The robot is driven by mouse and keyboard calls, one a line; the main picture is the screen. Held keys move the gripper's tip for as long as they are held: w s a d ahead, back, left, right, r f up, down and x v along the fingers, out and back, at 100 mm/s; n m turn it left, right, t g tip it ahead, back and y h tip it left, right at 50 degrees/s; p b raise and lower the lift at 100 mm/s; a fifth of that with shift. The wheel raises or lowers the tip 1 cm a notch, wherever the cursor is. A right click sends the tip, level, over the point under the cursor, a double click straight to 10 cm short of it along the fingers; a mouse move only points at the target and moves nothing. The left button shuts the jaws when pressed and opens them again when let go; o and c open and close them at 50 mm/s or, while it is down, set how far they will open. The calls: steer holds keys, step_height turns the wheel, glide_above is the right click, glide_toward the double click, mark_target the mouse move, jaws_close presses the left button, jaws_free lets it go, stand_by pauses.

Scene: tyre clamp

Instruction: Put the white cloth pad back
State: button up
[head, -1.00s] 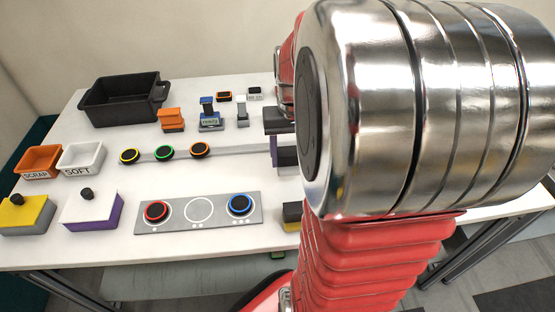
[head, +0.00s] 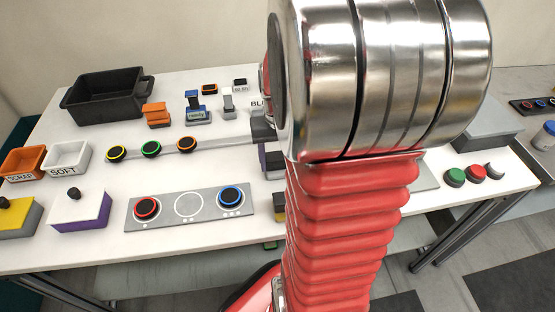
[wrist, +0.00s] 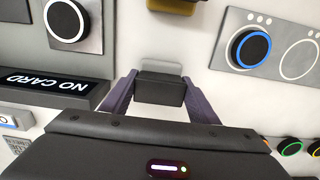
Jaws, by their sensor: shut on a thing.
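My gripper (wrist: 160,98) is shut on the white cloth pad; its purple fingers stand on either side of the pad's dark block-shaped grip (wrist: 160,90). A pale piece (wrist: 166,54) with rounded corners shows just beyond the grip. I cannot tell whether the pad touches the tabletop. In the head view the purple fingers (head: 270,160) show beside my chrome arm joint, right of the dial plate, and the pad is hidden there. A similar block, dark on top and yellow below (head: 280,206), sits near the table's front edge, and it also shows in the wrist view (wrist: 172,5).
The grey dial plate (head: 188,222) with red and blue ringed dials lies left of my gripper. A NO CARD device (wrist: 50,86) is close in the wrist view. A black bin (head: 108,100), SCRAP tray (head: 20,163) and SOFT tray (head: 66,158) stand left.

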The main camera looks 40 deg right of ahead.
steer(key=o, duration=0.9)
step_height(320, 180, up, 12)
steer(key=shift+r, duration=0.1)
stand_by(0.4)
stand_by(0.6)
steer(key=s+a+n+t, duration=0.1)
steer(key=a+n+t, duration=0.1)
steer(key=a, duration=0.5)
steer(key=s+a+r+n+t, duration=0.1)
steer(key=a+n, duration=0.1)
steer(key=a, duration=0.6)
steer(key=s+a+r+n+t, duration=0.1)
steer(key=s+a+n+t, duration=0.1)
steer(key=a, duration=0.6)
steer(key=shift+a+r+n+t, duration=0.1)
steer(key=shift+r+n+t, duration=0.2)
steer(key=shift+n, duration=0.1)
